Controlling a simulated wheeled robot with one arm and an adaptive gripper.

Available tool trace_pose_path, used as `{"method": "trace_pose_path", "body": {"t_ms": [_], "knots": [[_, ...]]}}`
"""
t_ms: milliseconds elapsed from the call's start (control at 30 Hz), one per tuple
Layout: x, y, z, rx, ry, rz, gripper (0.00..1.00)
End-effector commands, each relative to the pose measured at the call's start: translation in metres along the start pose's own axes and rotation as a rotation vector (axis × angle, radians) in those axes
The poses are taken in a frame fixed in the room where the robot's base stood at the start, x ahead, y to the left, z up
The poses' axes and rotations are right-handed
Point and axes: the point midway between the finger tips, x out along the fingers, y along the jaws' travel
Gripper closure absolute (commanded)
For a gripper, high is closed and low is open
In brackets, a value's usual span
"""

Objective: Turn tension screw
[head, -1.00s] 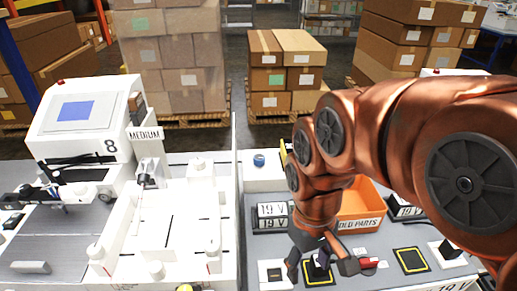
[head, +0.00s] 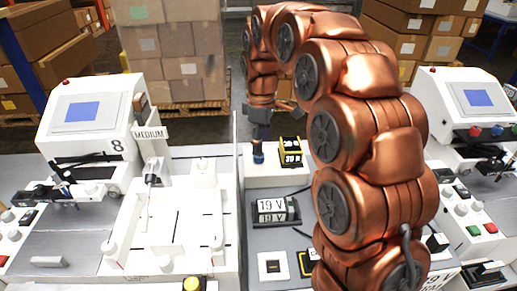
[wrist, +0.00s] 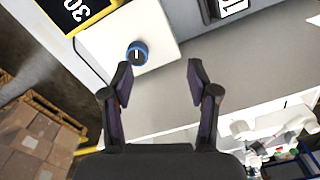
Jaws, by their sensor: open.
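The likely tension screw is a blue round knob (wrist: 137,53) with a short white mark on its dark top. It sits on a white box (wrist: 112,38) beside a yellow-framed number display (wrist: 78,10). In the head view the knob (head: 258,154) shows just below my gripper (head: 261,132). In the wrist view my gripper (wrist: 160,75) is open and empty. The knob lies beyond the left fingertip, off the middle of the gap, and no contact is visible. In the head view my fingers are too small to make out clearly.
A "19 V" display (head: 277,209) stands on the grey bench in front of the white box. A white machine marked "MEDIUM" (head: 150,133) is at left, and another machine (head: 470,100) is at right. My arm covers much of the bench's middle.

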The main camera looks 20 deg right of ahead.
Motion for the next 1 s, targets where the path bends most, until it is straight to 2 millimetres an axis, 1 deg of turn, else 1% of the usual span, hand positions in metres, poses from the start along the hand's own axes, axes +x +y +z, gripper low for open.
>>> {"method": "trace_pose_path", "body": {"t_ms": [33,100,200,333,467,567,900,1000], "knots": [[-0.001,0.009,-0.006,-0.025,0.001,0.003,0.40],[-0.001,0.019,-0.012,-0.056,0.001,0.006,0.40],[0.000,0.029,-0.017,-0.087,0.003,0.012,0.40],[0.001,0.034,-0.020,-0.105,0.003,0.014,0.40],[0.008,0.035,-0.020,-0.108,0.004,0.016,0.40],[0.017,0.035,-0.020,-0.107,0.002,0.012,0.40],[0.061,0.034,-0.019,-0.105,-0.001,0.009,0.40],[0.070,0.036,-0.020,-0.105,0.002,0.013,0.40]]}}
